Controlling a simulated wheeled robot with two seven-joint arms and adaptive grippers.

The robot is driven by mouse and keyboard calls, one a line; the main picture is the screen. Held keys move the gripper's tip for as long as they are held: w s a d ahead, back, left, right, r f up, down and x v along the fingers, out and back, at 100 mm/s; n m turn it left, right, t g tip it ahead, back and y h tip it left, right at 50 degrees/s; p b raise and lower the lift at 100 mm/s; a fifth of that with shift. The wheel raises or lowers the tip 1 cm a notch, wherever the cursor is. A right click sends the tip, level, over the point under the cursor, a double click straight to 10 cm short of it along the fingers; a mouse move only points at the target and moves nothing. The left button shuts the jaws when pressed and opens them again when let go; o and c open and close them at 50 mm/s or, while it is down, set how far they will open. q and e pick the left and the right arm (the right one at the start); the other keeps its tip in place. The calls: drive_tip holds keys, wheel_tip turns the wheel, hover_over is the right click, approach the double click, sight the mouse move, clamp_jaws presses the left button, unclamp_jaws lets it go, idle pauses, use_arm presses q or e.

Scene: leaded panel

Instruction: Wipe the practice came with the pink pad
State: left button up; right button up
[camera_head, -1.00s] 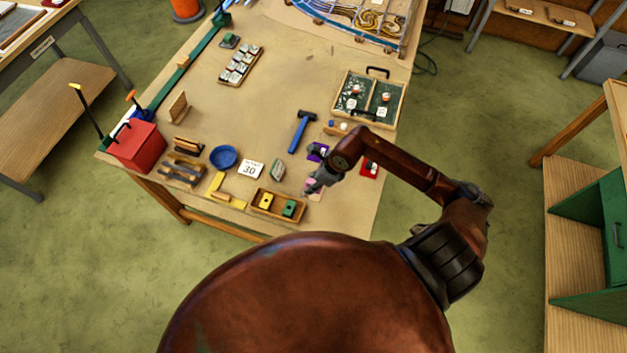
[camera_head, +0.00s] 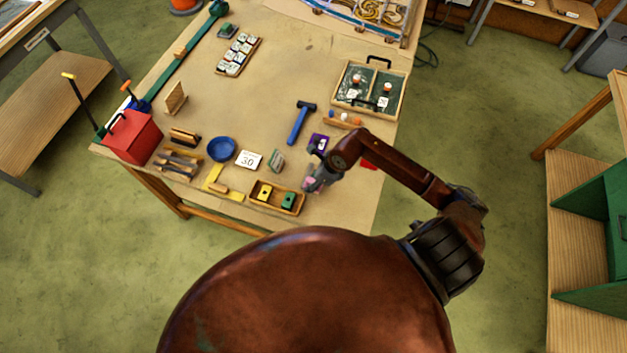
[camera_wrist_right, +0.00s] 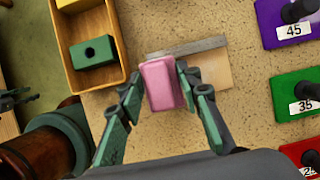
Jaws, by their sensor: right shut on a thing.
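My right gripper (camera_wrist_right: 162,84) is shut on the pink pad (camera_wrist_right: 160,86), with one finger on each side of it. In the head view the right gripper (camera_head: 318,180) is over the front right of the table, with a bit of pink at its tips. The practice came, a grey strip (camera_wrist_right: 205,45) on a pale wooden board (camera_wrist_right: 212,72), lies just beyond the pad in the wrist view. The pad hides part of the strip and board. I cannot tell whether they touch. My left gripper does not show in the head view.
A wooden box (camera_head: 262,204) with yellow and green blocks stands close to the left of the gripper. Purple (camera_wrist_right: 283,22), green (camera_wrist_right: 293,92) and red (camera_wrist_right: 296,150) numbered pieces lie beyond it. A blue hammer (camera_head: 299,125) and small wooden rack (camera_head: 342,123) lie farther back.

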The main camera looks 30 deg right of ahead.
drive_tip(key=shift+f+b, duration=0.3)
drive_tip(key=shift+f, duration=0.05)
idle(0.3)
drive_tip(key=shift+w+d+b, duration=0.85)
drive_tip(key=shift+w+d, duration=0.2)
drive_tip(key=shift+d, duration=0.15)
drive_tip(key=shift+w+d+b, duration=0.3)
drive_tip(key=shift+w+d, duration=0.1)
drive_tip(key=shift+d, duration=0.05)
drive_tip(key=shift+w+d+f+b, duration=0.2)
drive_tip(key=shift+w+d+b, duration=1)
drive_tip(key=shift+d, duration=0.25)
drive_tip(key=shift+d+r, duration=0.1)
drive_tip(key=shift+r, duration=0.1)
drive_tip(key=shift+s+a, duration=0.4)
drive_tip(key=shift+a, duration=0.15)
drive_tip(key=shift+s+a+f, duration=0.15)
drive_tip(key=shift+s+a, duration=0.85)
drive_tip(key=shift+a, duration=0.1)
drive_tip(key=shift+s+a+p, duration=0.7)
drive_tip(key=shift+s+a, duration=0.65)
drive_tip(key=shift+a, duration=0.2)
